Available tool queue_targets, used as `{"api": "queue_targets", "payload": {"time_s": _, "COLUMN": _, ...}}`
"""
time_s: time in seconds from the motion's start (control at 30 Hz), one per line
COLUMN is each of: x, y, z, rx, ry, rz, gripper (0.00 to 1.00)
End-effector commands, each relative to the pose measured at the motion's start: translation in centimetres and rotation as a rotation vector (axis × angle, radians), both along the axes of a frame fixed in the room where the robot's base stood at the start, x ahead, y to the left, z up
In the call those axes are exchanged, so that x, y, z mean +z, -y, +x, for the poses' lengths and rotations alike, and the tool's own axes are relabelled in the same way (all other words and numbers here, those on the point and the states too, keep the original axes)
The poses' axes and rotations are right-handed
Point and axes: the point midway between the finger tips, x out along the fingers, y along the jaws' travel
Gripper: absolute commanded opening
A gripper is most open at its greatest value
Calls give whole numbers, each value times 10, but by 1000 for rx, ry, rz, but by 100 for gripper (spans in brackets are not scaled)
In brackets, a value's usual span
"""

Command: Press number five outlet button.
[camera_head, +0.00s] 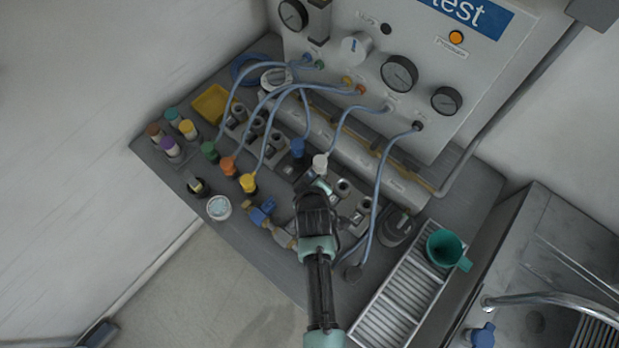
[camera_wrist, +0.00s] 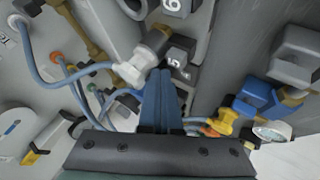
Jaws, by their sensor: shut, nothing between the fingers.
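The number five outlet (camera_wrist: 177,62) is a dark block with a white "5" in the wrist view. A white hose connector (camera_wrist: 136,70) is plugged in beside it, and shows in the head view as a white cap (camera_head: 320,160). My gripper (camera_wrist: 162,74) is shut and empty, its blue fingertips right at the outlet, just beside the connector. I cannot tell whether the tips touch the outlet's button, which they partly hide. In the head view my gripper (camera_head: 317,186) reaches over the outlet row from the front and covers part of the outlet.
Outlet "6" (camera_wrist: 173,6) is next to number five. Blue hoses run from the connectors to the test panel (camera_head: 395,60). A blue-handled valve (camera_head: 262,212) is left of my gripper. A slatted tray (camera_head: 405,290) and green cup (camera_head: 444,248) are at right.

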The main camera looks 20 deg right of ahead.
Motion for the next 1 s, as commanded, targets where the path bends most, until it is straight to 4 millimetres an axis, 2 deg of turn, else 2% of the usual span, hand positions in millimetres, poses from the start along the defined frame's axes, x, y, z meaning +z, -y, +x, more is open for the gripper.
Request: {"api": "queue_targets", "payload": {"time_s": 1.0, "x": -10, "y": 0, "z": 0, "rx": 0, "ry": 0, "rz": 0, "gripper": 0}}
